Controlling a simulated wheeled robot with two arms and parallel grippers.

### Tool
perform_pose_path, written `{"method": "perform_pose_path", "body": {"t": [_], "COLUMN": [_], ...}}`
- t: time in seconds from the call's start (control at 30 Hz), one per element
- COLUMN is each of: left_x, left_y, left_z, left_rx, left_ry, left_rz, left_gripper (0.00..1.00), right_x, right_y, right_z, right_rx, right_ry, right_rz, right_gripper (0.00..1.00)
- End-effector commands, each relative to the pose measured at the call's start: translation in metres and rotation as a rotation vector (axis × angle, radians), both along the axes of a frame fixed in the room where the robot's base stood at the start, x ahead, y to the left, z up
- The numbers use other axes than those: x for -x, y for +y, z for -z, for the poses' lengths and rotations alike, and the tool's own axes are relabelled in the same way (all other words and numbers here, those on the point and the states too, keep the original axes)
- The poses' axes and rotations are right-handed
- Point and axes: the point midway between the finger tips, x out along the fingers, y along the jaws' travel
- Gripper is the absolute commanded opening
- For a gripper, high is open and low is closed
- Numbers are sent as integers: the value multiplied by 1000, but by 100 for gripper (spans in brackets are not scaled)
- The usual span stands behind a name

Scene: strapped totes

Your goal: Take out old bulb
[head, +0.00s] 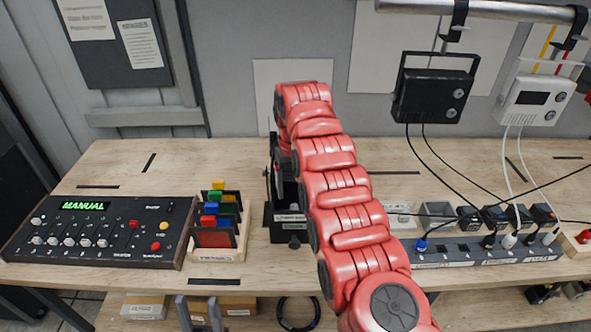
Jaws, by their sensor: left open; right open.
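No bulb can be made out in the head view. A black upright device (284,222) with a pale label on its base stands on the bench at the centre, largely covered by my red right arm. My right arm rises from the bottom edge and bends down near the wall; its gripper is hidden behind the arm links, close to this device. My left gripper (198,302) shows at the bottom edge as two grey fingers, apart and empty, in front of the bench's front edge.
A control panel (95,232) reading "MANUAL" and a wooden rack of coloured cards (217,232) stand left. A power strip (480,252) with plugs and cables lies right. Black (434,92) and white (535,101) boxes hang from a rail. Bare bench lies between rack and device.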

Motion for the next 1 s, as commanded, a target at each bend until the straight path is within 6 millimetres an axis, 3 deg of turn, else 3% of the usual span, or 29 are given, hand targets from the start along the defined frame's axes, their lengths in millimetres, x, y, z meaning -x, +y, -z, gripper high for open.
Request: {"method": "perform_pose_path", "body": {"t": [0.2, 0.4, 0.83, 1.0], "left_x": [0, 0, 0, 0], "left_y": [0, 0, 0, 0], "left_z": [-8, -12, -13, -13], "left_rx": [0, 0, 0, 0], "left_ry": [0, 0, 0, 0], "left_rz": [0, 0, 0, 0], "left_gripper": [50, 50, 50, 50], "right_x": [-1, -1, 0, 0], "right_y": [3, 3, 3, 3], "right_z": [46, 72, 83, 83], "right_rx": [1, -1, -1, -1], "right_ry": [5, 0, 0, 0], "right_rz": [-3, -3, -2, -2], "right_gripper": [77, 77, 77, 47]}}
